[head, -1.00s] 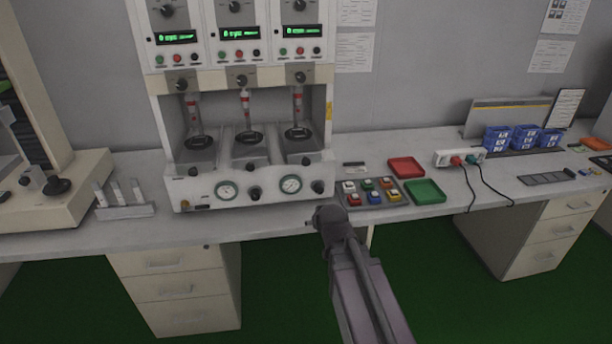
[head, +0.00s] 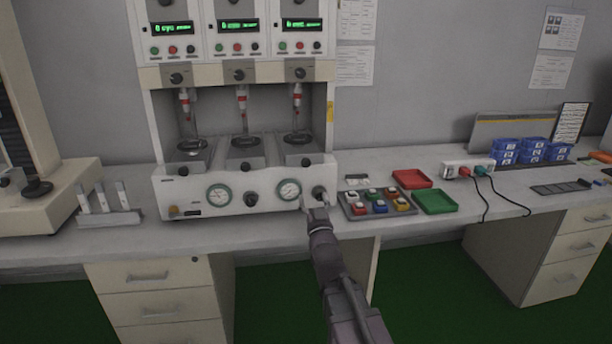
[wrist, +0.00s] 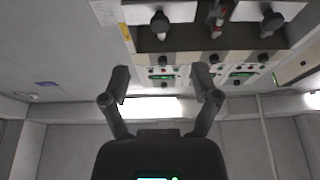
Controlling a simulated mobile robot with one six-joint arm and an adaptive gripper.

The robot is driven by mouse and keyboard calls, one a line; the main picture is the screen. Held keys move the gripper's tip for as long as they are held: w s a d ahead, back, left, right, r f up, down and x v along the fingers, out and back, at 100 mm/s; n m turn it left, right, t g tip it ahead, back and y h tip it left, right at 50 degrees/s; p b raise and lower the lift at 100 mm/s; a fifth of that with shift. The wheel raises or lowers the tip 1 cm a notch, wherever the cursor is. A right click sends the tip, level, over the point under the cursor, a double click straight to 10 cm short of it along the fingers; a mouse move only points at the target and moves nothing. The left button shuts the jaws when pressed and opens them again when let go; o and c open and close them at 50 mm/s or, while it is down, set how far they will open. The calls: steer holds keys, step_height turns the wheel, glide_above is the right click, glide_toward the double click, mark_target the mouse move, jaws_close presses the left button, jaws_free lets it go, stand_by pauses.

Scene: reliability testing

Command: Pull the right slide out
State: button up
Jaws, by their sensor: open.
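The right slide (head: 306,160) is the grey sliding base under the right station of the white test machine (head: 255,203). It bears a dark round seat and has a black knob at its front edge. It appears pushed in, level with the other two slides. My gripper (head: 317,205) is at the machine's lower right front, below the right slide and close to a dark front knob (head: 319,193). Contact with that knob cannot be told. In the wrist view my gripper (wrist: 161,76) has its fingers wide apart with nothing between them.
Right of my gripper lie a button tray (head: 377,202), a red tray (head: 412,179) and a green tray (head: 434,201). A power strip (head: 468,169) with cables lies farther right. The middle slide (head: 246,160) is beside the right one. The counter's front edge passes under my arm.

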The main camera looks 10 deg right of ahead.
mark_target(306, 165)
steer(key=shift+s+r+t, duration=0.1)
steer(key=shift+t, duration=0.2)
steer(key=p+x, duration=0.5)
steer(key=x, duration=0.9)
stand_by(0.5)
jaws_close()
